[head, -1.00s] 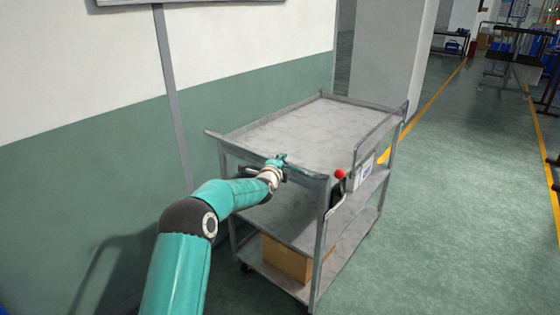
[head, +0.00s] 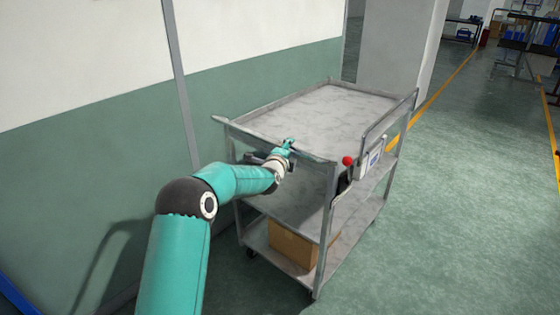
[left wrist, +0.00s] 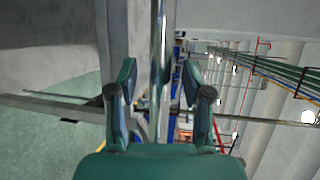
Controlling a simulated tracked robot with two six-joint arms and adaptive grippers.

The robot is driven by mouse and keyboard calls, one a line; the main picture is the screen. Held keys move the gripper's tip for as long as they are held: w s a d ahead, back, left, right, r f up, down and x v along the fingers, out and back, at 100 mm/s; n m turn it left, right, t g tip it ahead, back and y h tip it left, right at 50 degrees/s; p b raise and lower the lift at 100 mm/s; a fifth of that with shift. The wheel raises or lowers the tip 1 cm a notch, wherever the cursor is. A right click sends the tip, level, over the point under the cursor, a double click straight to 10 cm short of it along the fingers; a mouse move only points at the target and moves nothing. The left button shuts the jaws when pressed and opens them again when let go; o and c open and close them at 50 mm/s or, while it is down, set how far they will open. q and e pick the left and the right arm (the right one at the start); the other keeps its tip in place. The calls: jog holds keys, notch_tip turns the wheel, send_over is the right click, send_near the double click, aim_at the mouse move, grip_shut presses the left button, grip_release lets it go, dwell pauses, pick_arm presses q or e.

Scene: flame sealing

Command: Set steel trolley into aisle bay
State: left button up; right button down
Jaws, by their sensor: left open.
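The steel trolley (head: 335,112) stands beside the green and white wall, with an empty grey top and lower shelves. A red knob (head: 348,160) and a white panel are on its right side. My left gripper (head: 288,147) is at the near end of the trolley, by its push bar. In the left wrist view my left gripper (left wrist: 160,92) has its two fingers apart, with a shiny bar (left wrist: 160,45) running between them. Contact with the bar cannot be told. My right gripper is not in view.
A cardboard box (head: 292,245) sits on the trolley's bottom shelf. A pale pillar (head: 395,50) stands beyond the trolley. Yellow floor lines (head: 437,91) mark an aisle, and the green floor (head: 450,210) to the right is clear. Racks stand at the far right.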

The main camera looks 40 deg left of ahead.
pick_arm(q)
jog(key=v, duration=0.9)
jog(key=shift+s, duration=0.15)
jog(key=shift+f, duration=0.1)
